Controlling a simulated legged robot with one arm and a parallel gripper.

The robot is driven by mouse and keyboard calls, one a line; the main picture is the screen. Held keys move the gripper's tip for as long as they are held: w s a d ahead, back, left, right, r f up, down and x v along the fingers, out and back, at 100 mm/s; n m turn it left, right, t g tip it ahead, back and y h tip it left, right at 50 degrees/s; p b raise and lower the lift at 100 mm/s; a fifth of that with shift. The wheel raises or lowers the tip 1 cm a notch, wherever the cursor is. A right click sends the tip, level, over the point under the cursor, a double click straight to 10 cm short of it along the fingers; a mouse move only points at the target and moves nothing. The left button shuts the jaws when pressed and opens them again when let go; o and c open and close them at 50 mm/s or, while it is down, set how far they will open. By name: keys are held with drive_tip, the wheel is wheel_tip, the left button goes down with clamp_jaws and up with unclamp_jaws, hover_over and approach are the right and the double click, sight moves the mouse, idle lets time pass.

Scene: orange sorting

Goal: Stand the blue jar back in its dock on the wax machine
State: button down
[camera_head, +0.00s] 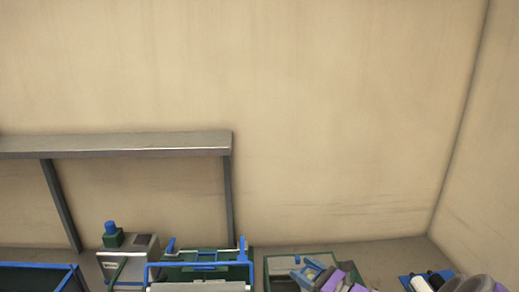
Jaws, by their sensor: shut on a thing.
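At the lower left, a grey machine (136,249) has a green block on top. A small blue jar-like piece (110,227) stands upright on that block. I cannot tell for sure whether this piece is the blue jar, or whether the grey machine is the wax machine. I cannot make out my gripper in this view, nor what it holds. The lower parts of everything at the front are cut off by the bottom edge.
A green and blue framed unit (205,256) stands right of the machine. A blue-edged tray (45,265) is at far left. A grey shelf (115,145) spans the left wall. Cluttered grey and white parts (420,284) lie lower right.

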drive_tip(key=shift+r+m+t+h, duration=0.1)
drive_tip(key=shift+m+t+h, duration=0.9)
drive_tip(key=shift+t+h, duration=0.15)
drive_tip(key=shift+s+d+f+m+t+h, duration=0.2)
drive_tip(key=shift+d+f+m+t+h, duration=0.3)
drive_tip(key=shift+m+h, duration=0.4)
drive_tip(key=shift+r+h, duration=0.1)
drive_tip(key=shift+h, duration=0.25)
wheel_tip(320, 180, up, 13)
drive_tip(key=w+m+t+h, duration=0.1)
drive_tip(key=w+m+h, duration=0.1)
drive_tip(key=h, duration=0.1)
drive_tip(key=shift+w+t, duration=0.2)
drive_tip(key=shift+t, duration=0.15)
